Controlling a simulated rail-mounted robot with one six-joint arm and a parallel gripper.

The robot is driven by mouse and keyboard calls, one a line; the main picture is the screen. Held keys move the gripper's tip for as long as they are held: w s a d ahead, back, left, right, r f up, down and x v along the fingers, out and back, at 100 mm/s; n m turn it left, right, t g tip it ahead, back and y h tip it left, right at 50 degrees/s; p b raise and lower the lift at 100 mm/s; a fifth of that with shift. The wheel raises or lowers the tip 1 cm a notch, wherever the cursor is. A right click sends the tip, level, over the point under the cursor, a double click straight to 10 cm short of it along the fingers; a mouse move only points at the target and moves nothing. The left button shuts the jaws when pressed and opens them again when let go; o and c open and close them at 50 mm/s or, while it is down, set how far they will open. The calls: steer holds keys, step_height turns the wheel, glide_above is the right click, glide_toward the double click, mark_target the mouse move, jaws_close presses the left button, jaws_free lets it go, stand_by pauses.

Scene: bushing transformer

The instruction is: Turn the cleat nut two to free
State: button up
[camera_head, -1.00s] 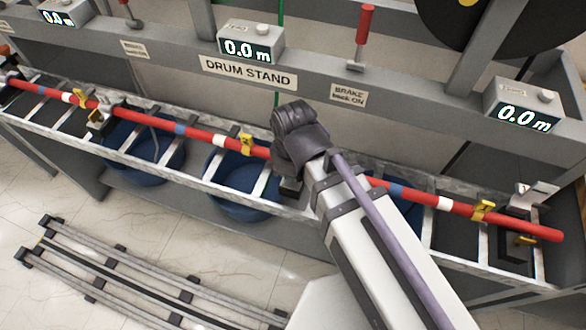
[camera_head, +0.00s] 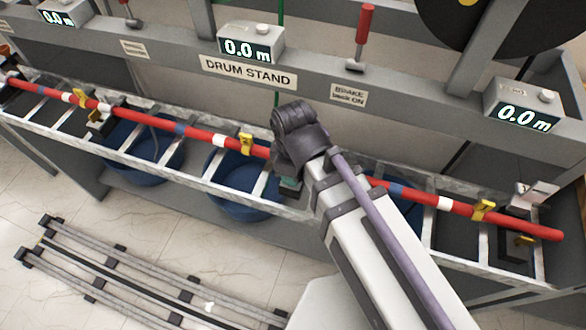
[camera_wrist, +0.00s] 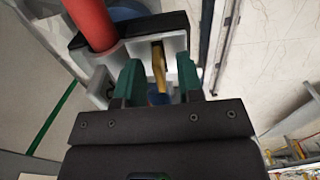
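In the wrist view my gripper (camera_wrist: 158,78) has its two green fingers apart. A narrow yellow piece (camera_wrist: 158,68), which looks like the cleat nut, stands between them with gaps on both sides. It sits at a pale metal cleat (camera_wrist: 176,42) with a dark top, beside a red bar (camera_wrist: 90,22). In the head view my arm covers the middle of the long red bar (camera_head: 200,135), and this nut is hidden there. Other yellow nuts show left of my arm (camera_head: 246,143), at far left (camera_head: 80,98) and at right (camera_head: 483,210).
A grey ladder-like frame (camera_head: 200,183) runs under the bar, with blue round tubs (camera_head: 238,193) below. Behind stands the drum stand (camera_head: 250,72) with display boxes (camera_head: 251,42) and a red brake lever (camera_head: 364,30). A rail track (camera_head: 140,283) lies on the floor.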

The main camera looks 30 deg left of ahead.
step_height(320, 180, up, 11)
steer(key=p, duration=1.1)
steer(key=shift+f, duration=0.1)
steer(key=w+d+m, duration=0.4)
steer(key=d+m, duration=0.2)
steer(key=d, duration=0.6)
steer(key=w+d+m, duration=0.5)
steer(key=d+m, duration=0.2)
steer(key=d, duration=0.5)
steer(key=w+d+m, duration=0.4)
steer(key=d+m, duration=0.3)
steer(key=d, duration=0.5)
steer(key=shift+w, duration=0.3)
